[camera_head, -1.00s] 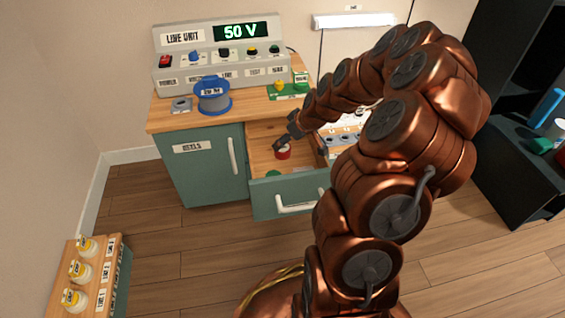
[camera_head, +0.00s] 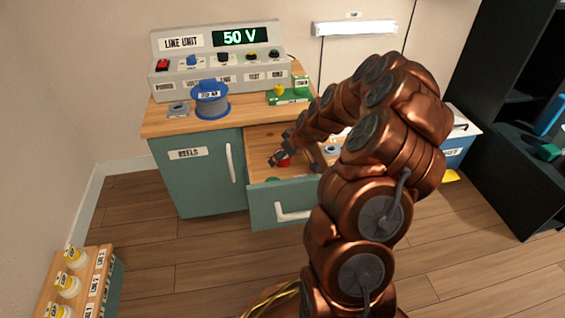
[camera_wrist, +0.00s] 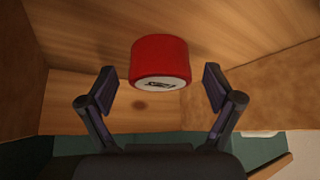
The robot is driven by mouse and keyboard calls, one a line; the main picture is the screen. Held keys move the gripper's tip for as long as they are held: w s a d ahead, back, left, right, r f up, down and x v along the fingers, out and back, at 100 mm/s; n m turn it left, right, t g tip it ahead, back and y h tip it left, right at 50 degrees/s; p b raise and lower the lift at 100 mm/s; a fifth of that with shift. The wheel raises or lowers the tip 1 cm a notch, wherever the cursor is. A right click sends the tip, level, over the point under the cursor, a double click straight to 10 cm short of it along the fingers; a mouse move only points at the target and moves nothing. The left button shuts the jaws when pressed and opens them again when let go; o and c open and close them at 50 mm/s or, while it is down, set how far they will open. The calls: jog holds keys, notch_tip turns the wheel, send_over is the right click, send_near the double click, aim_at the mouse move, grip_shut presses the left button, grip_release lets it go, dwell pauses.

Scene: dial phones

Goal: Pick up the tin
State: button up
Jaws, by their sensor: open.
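The tin is a small red cylinder with a pale, dark-marked face. In the wrist view the tin (camera_wrist: 158,60) lies on the wooden floor of the drawer, just beyond and between the fingertips. My gripper (camera_wrist: 158,88) is open, with one finger on each side and a gap to the tin. In the head view my gripper (camera_head: 279,157) reaches down into the open drawer (camera_head: 262,140), and the tin (camera_head: 284,162) shows partly behind it.
The drawer walls stand close around my gripper. On the counter above are a blue reel (camera_head: 210,100), a line unit (camera_head: 220,72) reading 50 V and a green block (camera_head: 288,97).

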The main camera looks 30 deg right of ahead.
jog(key=shift+w+f, duration=0.1)
jog(key=shift+f, duration=0.05)
jog(key=c, duration=1.3)
